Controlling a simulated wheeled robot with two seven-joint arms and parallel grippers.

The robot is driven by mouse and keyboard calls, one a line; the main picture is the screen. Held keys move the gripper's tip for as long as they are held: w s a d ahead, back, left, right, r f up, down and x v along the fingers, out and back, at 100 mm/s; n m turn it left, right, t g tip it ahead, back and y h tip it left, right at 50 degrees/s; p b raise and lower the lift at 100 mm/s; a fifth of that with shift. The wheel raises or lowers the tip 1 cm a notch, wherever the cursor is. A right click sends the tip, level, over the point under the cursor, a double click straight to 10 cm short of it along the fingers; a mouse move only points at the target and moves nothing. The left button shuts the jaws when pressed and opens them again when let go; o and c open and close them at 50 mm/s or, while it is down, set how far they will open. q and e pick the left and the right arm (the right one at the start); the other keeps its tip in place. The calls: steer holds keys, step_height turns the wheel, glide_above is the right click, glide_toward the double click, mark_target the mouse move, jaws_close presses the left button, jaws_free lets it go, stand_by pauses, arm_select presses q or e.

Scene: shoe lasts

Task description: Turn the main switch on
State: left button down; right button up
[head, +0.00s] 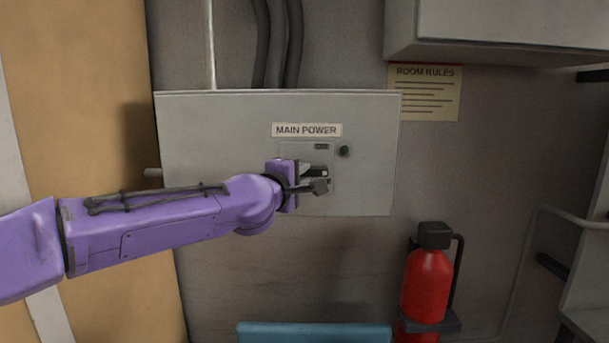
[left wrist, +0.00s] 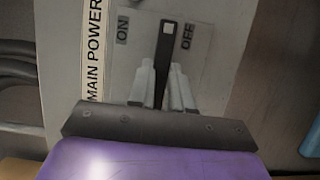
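The main switch is a dark lever (left wrist: 165,60) on a small plate of the grey MAIN POWER box (head: 220,130). In the left wrist view the lever stands between an ON label (left wrist: 122,31) at left and an OFF label (left wrist: 187,36) at right, its tip leaning slightly towards OFF. My left gripper (head: 318,179) is at the switch plate in the head view. In the left wrist view its pale fingers are apart, one on each side of the lever; firm contact cannot be made out. The lever's base is partly hidden. My right gripper is not in view.
A red fire extinguisher (head: 427,285) hangs at lower right, and a blue object (head: 314,334) is below the box. A grey cabinet (head: 500,25) juts out at upper right above a ROOM RULES sheet (head: 423,93).

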arm_select(q)
steer(key=shift+s+d, duration=0.1)
steer(key=shift+d, duration=0.2)
steer(key=shift+a+f, duration=0.1)
steer(key=shift+a, duration=0.05)
steer(key=shift+f+b, duration=0.2)
steer(key=shift+b, duration=0.45)
steer(key=n+t+b, duration=0.1)
steer(key=n+b, duration=0.3)
steer(key=b, duration=0.1)
steer(key=n+t+y+b, duration=0.1)
steer(key=n+t+b, duration=0.1)
steer(key=n+b, duration=0.2)
steer(key=f+n+t+y+b, duration=0.1)
steer(key=n+b, duration=0.3)
steer(key=b, duration=0.3)
steer(key=shift+d+n, duration=0.3)
steer(key=shift+d, duration=0.05)
steer(key=shift+d+r+n+t+y+b, duration=0.1)
steer(key=shift+n+t+y+b, duration=0.25)
steer(key=shift+n+y, duration=0.8)
steer(key=shift+d+r+n+t+y+b, duration=0.1)
steer(key=shift+n+t+y+b, duration=0.25)
steer(key=shift+n, duration=1.65)
steer(key=shift+r+n+t+y+b, duration=0.15)
steer(key=shift+n+y+b, duration=0.55)
steer(key=shift+n, duration=0.85)
steer(key=shift+n+y, duration=0.3)
